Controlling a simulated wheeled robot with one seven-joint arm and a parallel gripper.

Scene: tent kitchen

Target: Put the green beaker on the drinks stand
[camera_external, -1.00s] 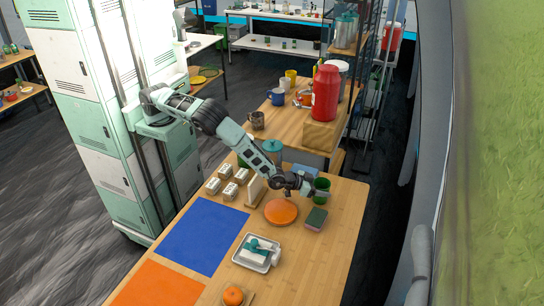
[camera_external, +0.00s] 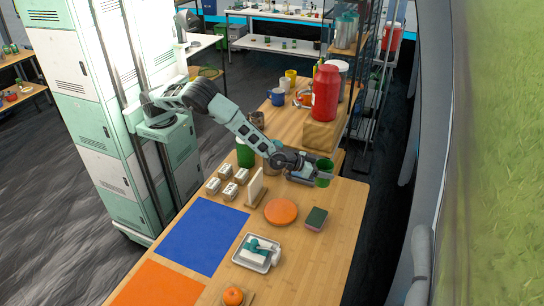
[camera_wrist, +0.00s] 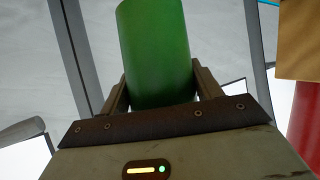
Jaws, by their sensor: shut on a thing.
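The green beaker (camera_external: 324,168) is held off the table near its far right corner, above the tabletop. My gripper (camera_external: 317,179) is shut on it. In the wrist view the beaker (camera_wrist: 155,50) stands between the two fingers of my gripper (camera_wrist: 158,95), and its lower part is hidden by the gripper body. No surface marked as the drinks stand can be told for sure. A wooden table (camera_external: 283,121) behind the near one bears mugs, among them a blue mug (camera_external: 276,97) and a yellow mug (camera_external: 291,76).
On the near table (camera_external: 330,250) are an orange disc (camera_external: 281,212), a green-topped sponge (camera_external: 316,218), several small packets (camera_external: 228,191) and a white tray (camera_external: 247,259). A green container (camera_external: 245,154) stands by my arm. A tall red container (camera_external: 325,95) rises at the back table's right side.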

